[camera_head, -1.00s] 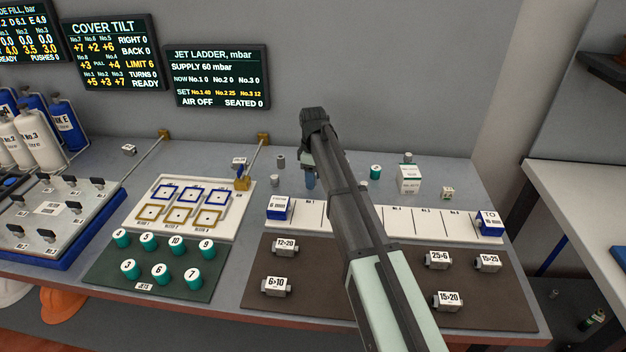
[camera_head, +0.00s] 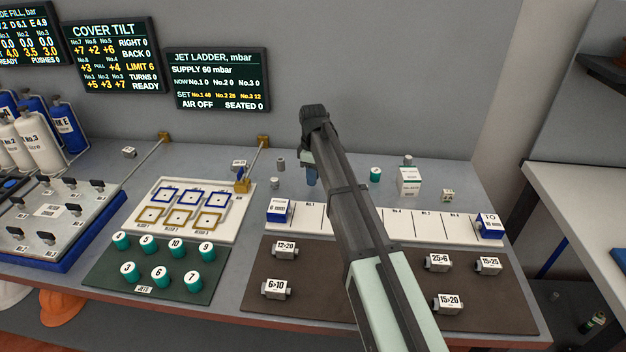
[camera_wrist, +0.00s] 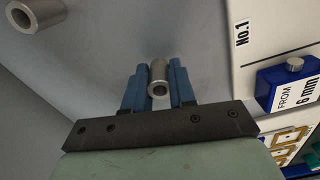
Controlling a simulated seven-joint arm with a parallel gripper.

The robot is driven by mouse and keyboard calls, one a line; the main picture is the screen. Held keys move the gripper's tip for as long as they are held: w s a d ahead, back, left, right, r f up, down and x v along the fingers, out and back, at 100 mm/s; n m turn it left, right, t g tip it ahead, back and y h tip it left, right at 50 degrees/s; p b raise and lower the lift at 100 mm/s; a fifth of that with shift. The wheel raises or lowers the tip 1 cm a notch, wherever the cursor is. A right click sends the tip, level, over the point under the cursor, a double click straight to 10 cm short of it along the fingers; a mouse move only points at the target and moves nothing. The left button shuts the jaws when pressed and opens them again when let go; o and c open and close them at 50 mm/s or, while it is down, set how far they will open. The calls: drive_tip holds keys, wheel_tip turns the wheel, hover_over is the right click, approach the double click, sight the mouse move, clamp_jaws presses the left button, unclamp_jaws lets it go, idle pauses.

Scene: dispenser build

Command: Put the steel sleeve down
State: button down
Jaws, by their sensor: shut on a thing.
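In the wrist view my gripper (camera_wrist: 159,88) has its two blue fingers shut on a small hollow steel sleeve (camera_wrist: 158,77). The sleeve's open bore faces the camera. The grey bench surface is beyond it; I cannot tell whether the sleeve touches it. In the head view my gripper (camera_head: 312,178) points down over the back of the bench, behind the white marked strip (camera_head: 342,219). The held sleeve is too hidden by the fingers and arm to make out there.
A larger steel sleeve (camera_wrist: 36,13) lies apart at the upper left of the wrist view. The blue FROM block (camera_head: 278,211) stands on the strip's left end. Small metal pieces (camera_head: 281,164) stand left of my gripper. A white box (camera_head: 409,181) stands to the right.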

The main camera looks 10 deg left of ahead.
wheel_tip(320, 180, up, 8)
drive_tip(key=shift+f, duration=0.15)
drive_tip(key=shift+d+r, duration=0.2)
drive_tip(key=shift+r, duration=0.1)
drive_tip(key=w+d+r+m, duration=0.1)
drive_tip(key=w+d+r, duration=0.1)
drive_tip(key=d, duration=0.7)
drive_tip(key=w+d+r+m, duration=0.1)
drive_tip(key=w+d+m, duration=0.1)
drive_tip(key=d, duration=0.7)
wheel_tip(320, 180, up, 4)
hover_over(410, 172)
drive_tip(key=shift+n, duration=0.5)
drive_tip(key=shift+s+f, duration=0.1)
drive_tip(key=shift+f, duration=4.75)
drive_tip(key=shift+f, duration=0.15)
